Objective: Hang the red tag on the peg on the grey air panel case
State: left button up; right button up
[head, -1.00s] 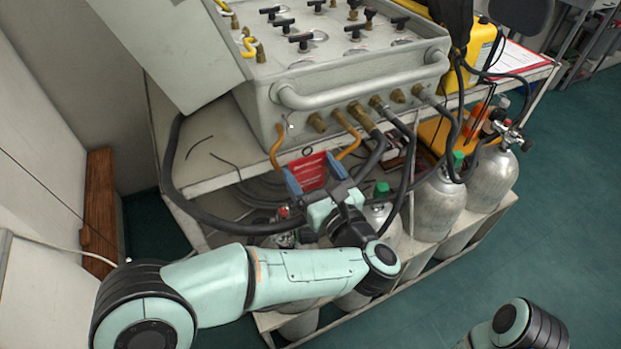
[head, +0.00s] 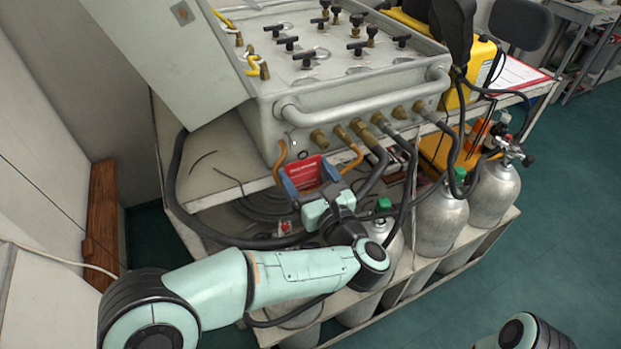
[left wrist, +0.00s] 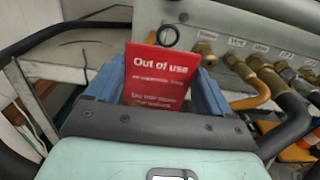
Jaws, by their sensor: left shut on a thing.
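The red tag (head: 304,172) is held upright between the blue fingers of my left gripper (head: 307,178), just in front of the case's lower front edge. In the left wrist view the tag (left wrist: 158,78) reads "Out of use" and has a dark ring (left wrist: 167,36) at its top. The grey air panel case (head: 350,82) stands on the bench top. A small pale peg (head: 293,142) shows on its front face, left of the brass fittings. The ring is slightly below and right of this peg and looks apart from it. My right gripper is out of view.
Brass fittings (head: 319,138) and black hoses (head: 407,180) crowd the space right of the tag. Grey cylinders (head: 441,212) stand below. A handle bar (head: 365,98) runs above the fittings.

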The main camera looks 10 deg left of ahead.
pick_arm(q)
jog(key=shift+p+x, duration=0.3)
jog(key=shift+x, duration=0.55)
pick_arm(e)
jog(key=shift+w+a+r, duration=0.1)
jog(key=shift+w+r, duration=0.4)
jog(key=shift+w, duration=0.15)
pick_arm(q)
jog(key=shift+f, duration=0.1)
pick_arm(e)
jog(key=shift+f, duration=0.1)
pick_arm(q)
jog(key=shift+w+a+b, duration=0.15)
jog(key=shift+w+b, duration=0.05)
jog(key=shift+b, duration=0.4)
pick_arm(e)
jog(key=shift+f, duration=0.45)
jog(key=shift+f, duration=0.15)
pick_arm(q)
jog(key=shift+b, duration=0.5)
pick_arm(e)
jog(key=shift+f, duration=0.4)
pick_arm(q)
jog(key=shift+w+a, duration=0.15)
jog(key=shift+w, duration=0.05)
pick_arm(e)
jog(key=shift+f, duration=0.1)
